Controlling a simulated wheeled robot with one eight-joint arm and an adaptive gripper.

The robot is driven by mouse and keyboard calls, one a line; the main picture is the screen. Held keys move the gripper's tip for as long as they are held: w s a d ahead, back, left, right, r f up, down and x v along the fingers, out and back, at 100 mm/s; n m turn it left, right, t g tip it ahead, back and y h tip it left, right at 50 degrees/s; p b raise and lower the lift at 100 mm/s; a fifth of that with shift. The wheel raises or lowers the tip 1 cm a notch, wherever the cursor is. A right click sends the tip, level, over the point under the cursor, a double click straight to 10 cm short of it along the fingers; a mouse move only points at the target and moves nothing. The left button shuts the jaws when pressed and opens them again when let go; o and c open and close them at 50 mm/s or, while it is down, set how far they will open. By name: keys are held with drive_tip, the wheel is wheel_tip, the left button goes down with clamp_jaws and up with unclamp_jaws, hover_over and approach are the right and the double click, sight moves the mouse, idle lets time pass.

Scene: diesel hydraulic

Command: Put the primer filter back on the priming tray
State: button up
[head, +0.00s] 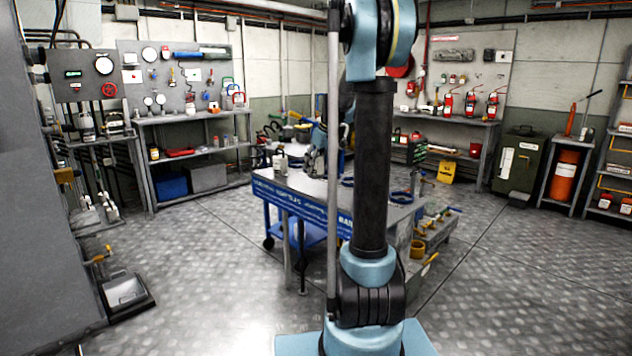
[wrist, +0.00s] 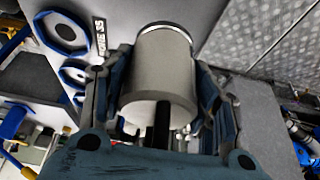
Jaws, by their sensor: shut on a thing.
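The primer filter appears to be the pale grey cylinder with a dark band at its far end (wrist: 162,62) in the wrist view. My gripper (wrist: 163,84) is shut on it, with one finger on each side. In the head view my gripper (head: 318,158) is over the blue-edged cart, partly behind my own arm, and the filter cannot be made out there. I cannot tell for sure which surface is the priming tray. A dark grey flat area (wrist: 32,75) shows at the left of the wrist view.
The blue-edged cart (head: 300,197) stands mid-floor with a grey top. Blue-rimmed rings (wrist: 62,32) lie on it beside a small label (wrist: 100,38). A workbench (head: 190,118) stands at the back left. The floor (head: 190,270) in front is clear. A low tray (head: 125,293) sits at left.

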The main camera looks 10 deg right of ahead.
sight(316, 176)
drive_tip(key=shift+d+f, duration=0.15)
drive_tip(key=shift+f, duration=2.65)
drive_tip(key=o, duration=1.3)
drive_tip(key=shift+o, duration=0.2)
drive_tip(key=shift+s, duration=0.1)
